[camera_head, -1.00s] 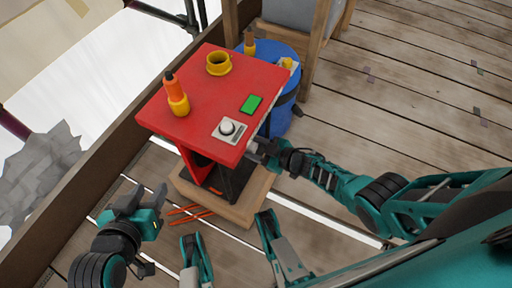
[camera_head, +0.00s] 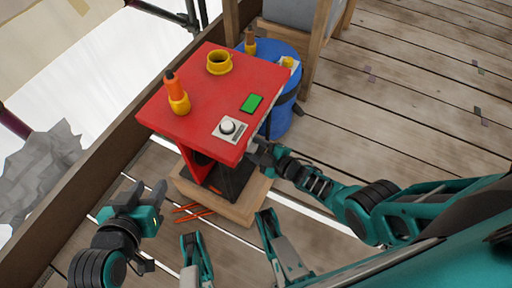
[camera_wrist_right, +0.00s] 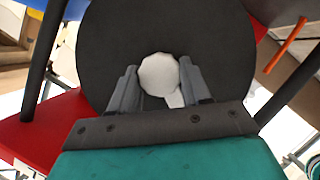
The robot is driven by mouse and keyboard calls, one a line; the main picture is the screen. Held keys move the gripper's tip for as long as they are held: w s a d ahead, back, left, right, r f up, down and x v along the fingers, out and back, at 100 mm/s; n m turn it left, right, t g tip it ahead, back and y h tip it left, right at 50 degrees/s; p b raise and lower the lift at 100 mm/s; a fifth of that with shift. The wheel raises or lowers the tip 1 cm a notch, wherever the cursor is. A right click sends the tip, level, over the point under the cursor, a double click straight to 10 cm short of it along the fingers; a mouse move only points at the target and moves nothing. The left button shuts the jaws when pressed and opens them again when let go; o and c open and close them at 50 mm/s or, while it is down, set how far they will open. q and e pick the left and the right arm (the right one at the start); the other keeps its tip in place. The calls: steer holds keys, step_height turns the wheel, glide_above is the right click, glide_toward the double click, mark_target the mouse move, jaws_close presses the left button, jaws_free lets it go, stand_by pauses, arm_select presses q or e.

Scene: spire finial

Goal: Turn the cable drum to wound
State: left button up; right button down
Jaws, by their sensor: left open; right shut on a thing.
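The cable drum appears to be the large dark disc (camera_wrist_right: 220,45) filling the middle of the right wrist view. A white rounded knob (camera_wrist_right: 159,72) is near its centre. My right gripper (camera_wrist_right: 158,82) has a finger on each side of this knob and is shut on it. In the head view my right gripper (camera_head: 258,152) is at the right edge of the red table (camera_head: 195,120), and the drum's face is largely hidden there. I cannot read any wound mark. My left gripper (camera_head: 147,196) is open and empty, left of the table's wooden base.
A blue barrel (camera_head: 281,115) stands behind. Orange rods (camera_head: 190,212) lie near the wooden base (camera_head: 240,207).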

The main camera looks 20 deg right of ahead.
steer(key=c, duration=1)
jaws_free()
steer(key=o, duration=0.5)
arm_select(q)
steer(key=shift+s+f, duration=0.1)
steer(key=shift+s, duration=0.1)
arm_select(e)
steer(key=shift+s+d+r, duration=0.1)
steer(key=shift+s+d, duration=0.05)
steer(key=shift+s, duration=0.15)
steer(key=p+v, duration=0.1)
steer(key=v, duration=0.1)
steer(key=p+v, duration=0.2)
steer(key=shift+s+d+r, duration=0.15)
steer(key=shift+s+r, duration=0.1)
steer(key=shift+r, duration=0.05)
arm_select(q)
steer(key=shift+s+a+r+y+p, duration=0.1)
steer(key=shift+a+r+y+p, duration=0.1)
steer(key=shift+a+r+p, duration=0.45)
steer(key=shift+s+a+r+y+p, duration=0.1)
steer(key=shift+a+r+y+p, duration=0.15)
steer(key=shift+r+p, duration=0.6)
arm_select(e)
steer(key=v, duration=0.7)
steer(key=shift+s+d, duration=0.2)
steer(key=shift+s, duration=0.05)
